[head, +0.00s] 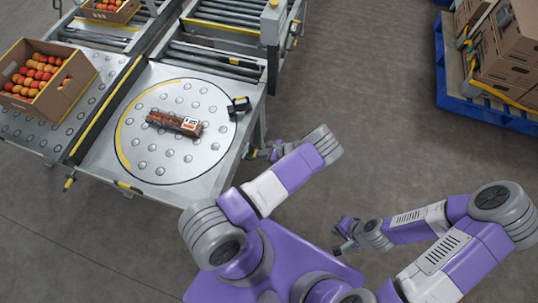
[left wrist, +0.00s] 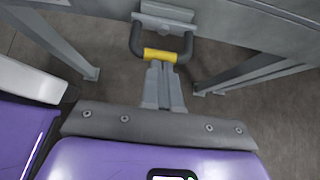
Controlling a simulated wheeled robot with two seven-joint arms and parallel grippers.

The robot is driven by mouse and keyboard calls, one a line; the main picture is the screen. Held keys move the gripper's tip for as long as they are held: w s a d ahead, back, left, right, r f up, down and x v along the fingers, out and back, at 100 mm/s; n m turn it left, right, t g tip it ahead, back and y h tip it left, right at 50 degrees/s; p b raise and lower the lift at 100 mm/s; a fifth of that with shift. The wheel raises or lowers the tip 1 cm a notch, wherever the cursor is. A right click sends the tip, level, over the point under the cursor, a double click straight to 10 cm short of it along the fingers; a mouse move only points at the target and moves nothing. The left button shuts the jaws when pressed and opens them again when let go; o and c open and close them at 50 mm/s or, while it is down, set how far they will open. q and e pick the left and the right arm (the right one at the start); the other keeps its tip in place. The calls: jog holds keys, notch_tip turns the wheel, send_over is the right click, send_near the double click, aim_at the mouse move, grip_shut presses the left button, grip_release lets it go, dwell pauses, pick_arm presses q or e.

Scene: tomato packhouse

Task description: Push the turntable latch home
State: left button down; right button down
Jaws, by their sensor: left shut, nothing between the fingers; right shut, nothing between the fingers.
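The turntable (head: 178,165) is a round grey plate with steel balls and a yellow arc, set in a metal table. A dark U-shaped handle with a yellow grip (left wrist: 160,54) sticks out from a bracket on a metal frame in the left wrist view; it looks like the latch. My left gripper (head: 250,154) is shut beside the table's right side. In the left wrist view its fingertips (left wrist: 160,66) are at the yellow grip; I cannot tell whether they touch. My right gripper (head: 340,248) is shut and empty, low over the floor at the right.
A tomato crate (head: 60,84) stands at the left. Roller conveyors (head: 215,58) run behind. A blue pallet (head: 480,100) with boxes is far right; floor between is clear.

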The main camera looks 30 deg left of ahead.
pick_arm(q)
jog(key=shift+s+a, duration=0.1)
jog(key=shift+a, duration=0.1)
jog(key=w+d+r, duration=0.1)
jog(key=d+r, duration=0.1)
jog(key=d, duration=0.4)
jog(key=w+d+r, duration=0.2)
jog(key=d+r, duration=0.1)
jog(key=d, duration=0.2)
jog(key=shift+d+r, duration=0.3)
jog(key=shift+d, duration=0.1)
